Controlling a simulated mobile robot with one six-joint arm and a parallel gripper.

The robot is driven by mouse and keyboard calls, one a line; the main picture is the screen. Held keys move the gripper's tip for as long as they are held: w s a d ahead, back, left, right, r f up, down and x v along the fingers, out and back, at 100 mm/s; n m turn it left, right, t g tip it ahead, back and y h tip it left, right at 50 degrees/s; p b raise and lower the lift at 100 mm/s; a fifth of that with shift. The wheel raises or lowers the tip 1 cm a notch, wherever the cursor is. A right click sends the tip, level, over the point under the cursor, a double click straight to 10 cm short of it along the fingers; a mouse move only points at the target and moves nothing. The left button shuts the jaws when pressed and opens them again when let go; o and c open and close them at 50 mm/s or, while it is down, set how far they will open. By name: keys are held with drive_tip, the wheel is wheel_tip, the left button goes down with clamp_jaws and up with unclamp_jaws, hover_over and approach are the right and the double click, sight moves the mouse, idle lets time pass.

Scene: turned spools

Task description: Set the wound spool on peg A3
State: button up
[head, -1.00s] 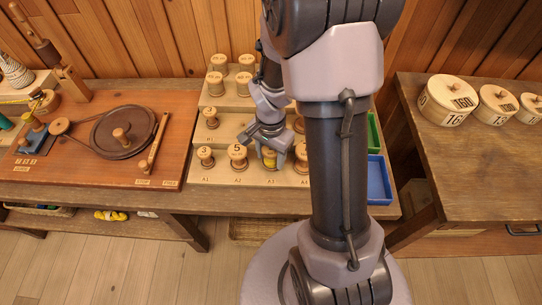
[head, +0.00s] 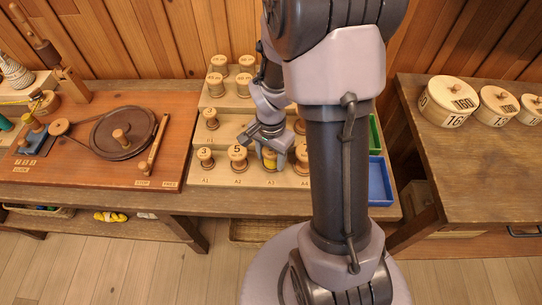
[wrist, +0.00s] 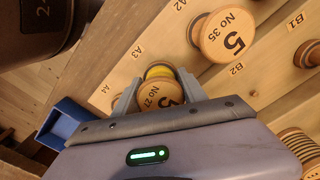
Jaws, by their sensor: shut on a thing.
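The wound spool (head: 269,161), pale wood with yellow thread, is between my gripper's fingers at the A3 place in the front row of the stepped rack (head: 222,181). My gripper (head: 270,148) is shut on it. In the wrist view, the spool (wrist: 161,93) shows a round top marked 5 and No 27, with yellow thread (wrist: 159,72) at one side. The A3 label (wrist: 137,53) is beside it. Peg A3 itself is hidden, so I cannot tell whether the spool is fully seated.
A spool marked 5 (head: 237,152) stands at A2, and one marked 3 (head: 205,154) at A1. Another spool (head: 301,162) is at A4, close to my gripper. A blue tray (head: 380,184) lies right of the rack. The winding board (head: 80,168) is at left.

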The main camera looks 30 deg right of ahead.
sight(271, 151)
drive_tip(key=shift+f+b, duration=0.55)
drive_tip(key=shift+f, duration=0.1)
drive_tip(key=o, duration=1.1)
drive_tip(key=shift+c, duration=0.2)
drive_tip(key=shift+r, duration=0.15)
wheel_tip(271, 151, up, 11)
drive_tip(key=p, duration=0.8)
drive_tip(key=shift+p, duration=0.4)
